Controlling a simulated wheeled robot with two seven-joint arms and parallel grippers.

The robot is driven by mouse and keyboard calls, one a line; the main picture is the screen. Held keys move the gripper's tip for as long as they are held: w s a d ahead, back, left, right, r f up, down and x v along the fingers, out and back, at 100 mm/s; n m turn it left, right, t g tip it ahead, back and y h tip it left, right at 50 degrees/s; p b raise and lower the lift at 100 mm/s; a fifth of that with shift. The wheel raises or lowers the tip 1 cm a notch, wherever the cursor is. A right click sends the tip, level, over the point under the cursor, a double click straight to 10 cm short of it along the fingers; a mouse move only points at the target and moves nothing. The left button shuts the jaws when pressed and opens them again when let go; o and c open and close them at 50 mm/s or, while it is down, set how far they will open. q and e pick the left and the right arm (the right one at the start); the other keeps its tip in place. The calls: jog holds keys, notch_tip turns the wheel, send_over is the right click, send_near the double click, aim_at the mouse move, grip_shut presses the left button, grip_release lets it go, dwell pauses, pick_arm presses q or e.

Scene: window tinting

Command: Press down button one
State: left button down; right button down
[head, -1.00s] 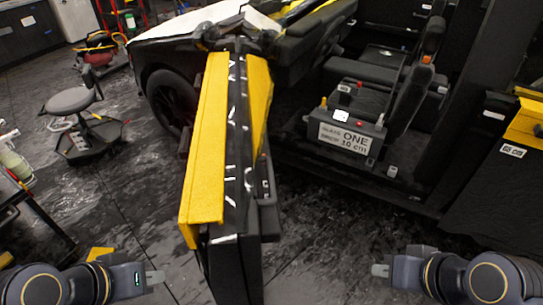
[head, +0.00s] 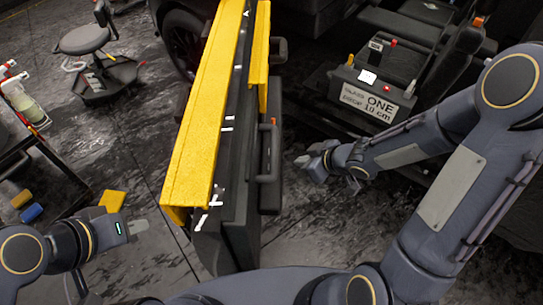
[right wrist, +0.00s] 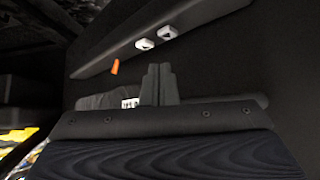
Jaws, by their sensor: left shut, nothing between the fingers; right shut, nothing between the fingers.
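A dark box with a white label reading "ONE 10 cm" (head: 366,97) stands at the sill of the car's door opening in the head view. My left gripper (head: 138,227) is shut and empty, left of the door.
The open car door (head: 225,190), with yellow strips (head: 205,110), stands between my grippers. Its dark inner panel with two white switches (right wrist: 168,33) and an orange tab (right wrist: 115,67) fills the right wrist view. A stool (head: 88,40) and a cart (head: 25,160) are at left.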

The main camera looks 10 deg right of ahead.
jog(key=shift+w+a+f+n+y, duration=0.1)
jog(key=shift+a+f+n+y, duration=0.25)
jog(key=shift+a, duration=0.3)
jog(key=shift+f, duration=0.1)
jog(key=b+x, duration=0.3)
jog(key=x, duration=0.5)
jog(key=shift+w+a+f, duration=0.1)
jog(key=shift+a+f, duration=0.05)
jog(key=shift+f, duration=0.2)
jog(key=shift+w+a+f, duration=0.3)
jog(key=shift+f, duration=0.05)
